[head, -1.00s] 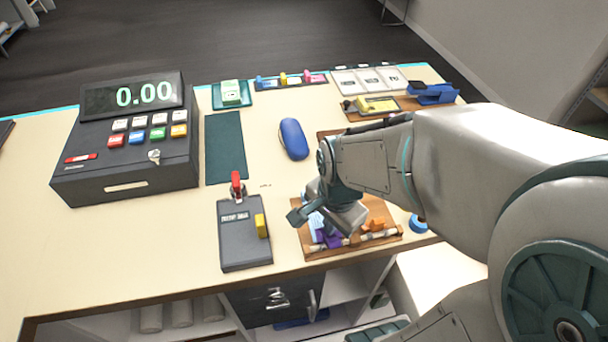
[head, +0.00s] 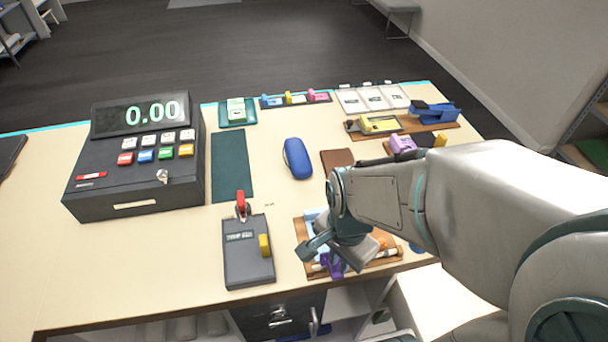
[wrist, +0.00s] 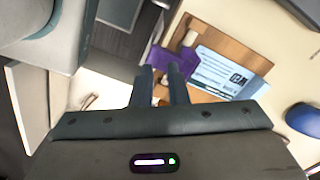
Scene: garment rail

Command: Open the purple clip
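The purple clip (head: 332,266) sits at the front edge of a small wooden board (head: 304,232) on the counter, partly hidden by my gripper. In the wrist view the purple clip (wrist: 157,56) shows right at my fingertips, beside a wooden rod. My gripper (wrist: 161,72) points at it with its two dark fingers a narrow gap apart. I see wood and rod through the gap, and I cannot tell whether the fingertips touch the clip. In the head view my gripper (head: 322,250) hangs low over the board. A pale blue printed card (wrist: 222,72) lies on the board.
A dark box with a red lever and yellow tab (head: 248,252) stands just left of the board. A blue case (head: 297,158) lies behind. The cash register (head: 135,160) fills the left. Small clips and a blue stapler (head: 436,112) line the back. Bare counter lies front left.

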